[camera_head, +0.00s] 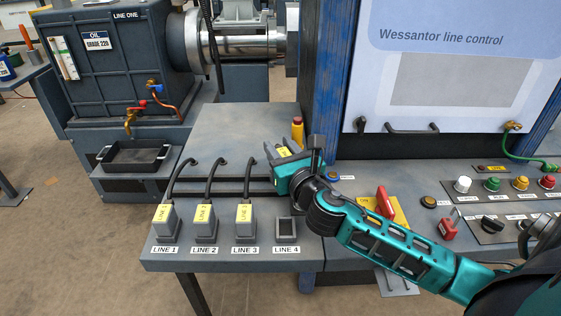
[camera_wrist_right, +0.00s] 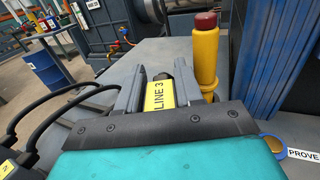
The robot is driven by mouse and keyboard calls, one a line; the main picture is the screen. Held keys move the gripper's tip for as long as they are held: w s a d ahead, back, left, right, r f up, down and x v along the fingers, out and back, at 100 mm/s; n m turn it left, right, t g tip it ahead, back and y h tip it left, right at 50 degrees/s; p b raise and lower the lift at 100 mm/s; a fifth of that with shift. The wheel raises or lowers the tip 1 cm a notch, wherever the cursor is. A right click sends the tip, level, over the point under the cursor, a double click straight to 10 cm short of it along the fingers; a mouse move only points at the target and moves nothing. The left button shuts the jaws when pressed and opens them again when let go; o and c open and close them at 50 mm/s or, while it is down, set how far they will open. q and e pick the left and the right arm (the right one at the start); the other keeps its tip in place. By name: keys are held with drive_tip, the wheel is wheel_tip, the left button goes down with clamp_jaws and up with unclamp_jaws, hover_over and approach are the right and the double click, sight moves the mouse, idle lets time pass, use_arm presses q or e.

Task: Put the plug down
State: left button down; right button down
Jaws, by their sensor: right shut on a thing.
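My right gripper (camera_head: 276,150) is shut on a plug with a yellow label (camera_head: 284,152). The gripper is over the grey table behind the LINE 4 socket (camera_head: 287,230), which is empty. I cannot tell whether the held plug touches the table. Three other grey plugs with yellow labels stand in the LINE 1 (camera_head: 166,224), LINE 2 (camera_head: 205,224) and LINE 3 (camera_head: 245,224) sockets, each with a black cable. My left gripper is not in view.
A yellow cylinder with a red top (camera_head: 297,134) stands upright just beyond the gripper and also shows in the right wrist view (camera_wrist_right: 206,62). A blue post (camera_head: 329,90) rises to the right. The grey tabletop (camera_head: 235,130) at the back left is clear.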

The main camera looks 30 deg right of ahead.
wheel_tip(320, 180, down, 2)
drive_tip(key=shift+r, duration=0.1)
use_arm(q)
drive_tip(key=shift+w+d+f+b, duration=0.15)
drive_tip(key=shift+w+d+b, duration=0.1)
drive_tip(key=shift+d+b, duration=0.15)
use_arm(e)
drive_tip(key=shift+f, duration=0.5)
drive_tip(key=c, duration=1)
unclamp_jaws()
drive_tip(key=shift+r+p, duration=0.4)
drive_tip(key=shift+r, duration=0.2)
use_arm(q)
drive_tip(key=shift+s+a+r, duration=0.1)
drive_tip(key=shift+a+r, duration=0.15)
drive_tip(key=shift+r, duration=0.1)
use_arm(e)
drive_tip(key=s, duration=0.4)
drive_tip(key=s+a, duration=0.1)
drive_tip(key=s, duration=0.3)
drive_tip(key=s+a, duration=0.1)
drive_tip(key=s, duration=0.3)
drive_tip(key=shift+f, duration=0.1)
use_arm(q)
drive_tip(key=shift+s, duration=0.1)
